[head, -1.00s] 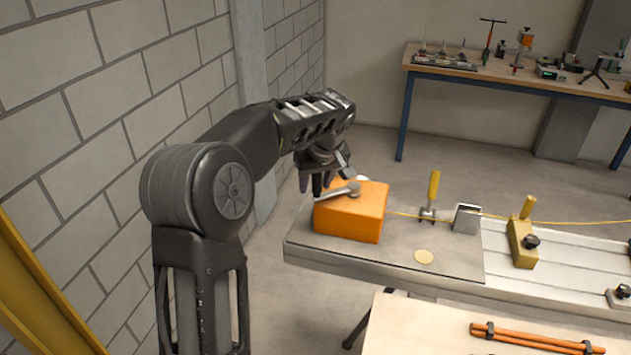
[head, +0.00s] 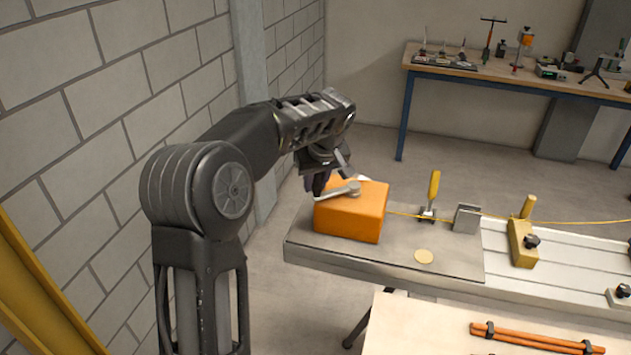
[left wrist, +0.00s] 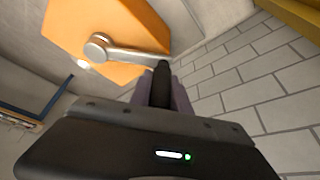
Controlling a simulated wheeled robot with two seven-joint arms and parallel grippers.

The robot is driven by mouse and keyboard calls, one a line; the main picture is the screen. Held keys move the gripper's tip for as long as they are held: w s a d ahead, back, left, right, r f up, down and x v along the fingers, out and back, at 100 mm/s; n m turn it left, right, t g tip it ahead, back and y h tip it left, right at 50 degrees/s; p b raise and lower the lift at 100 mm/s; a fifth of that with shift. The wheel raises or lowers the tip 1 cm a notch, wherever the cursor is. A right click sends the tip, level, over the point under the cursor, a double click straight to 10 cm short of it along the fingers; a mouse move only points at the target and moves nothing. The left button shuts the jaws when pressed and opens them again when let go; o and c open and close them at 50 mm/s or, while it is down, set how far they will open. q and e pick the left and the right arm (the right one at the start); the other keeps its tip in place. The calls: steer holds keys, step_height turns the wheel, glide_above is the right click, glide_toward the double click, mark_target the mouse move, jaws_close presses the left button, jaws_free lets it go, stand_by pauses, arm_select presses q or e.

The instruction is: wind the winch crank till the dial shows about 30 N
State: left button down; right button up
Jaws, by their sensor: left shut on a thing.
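The orange winch box (head: 352,219) stands at the left end of the grey bed plate. Its silver crank (head: 341,190) lies on top, with the arm pointing left. My left gripper (head: 318,184) is over the box's left edge, shut at the outer end of the crank. In the left wrist view the crank arm (left wrist: 135,57) runs from its hub to the dark handle (left wrist: 161,75) between the fingers of my gripper (left wrist: 163,90). A yellow line leaves the box to the right. My right gripper is not in view.
A yellow-handled tool (head: 432,194), a grey metal block (head: 467,217) and a yellow clamp block (head: 523,242) stand along the bed. A front table (head: 420,335) holds orange rods. A brick wall is close on the left.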

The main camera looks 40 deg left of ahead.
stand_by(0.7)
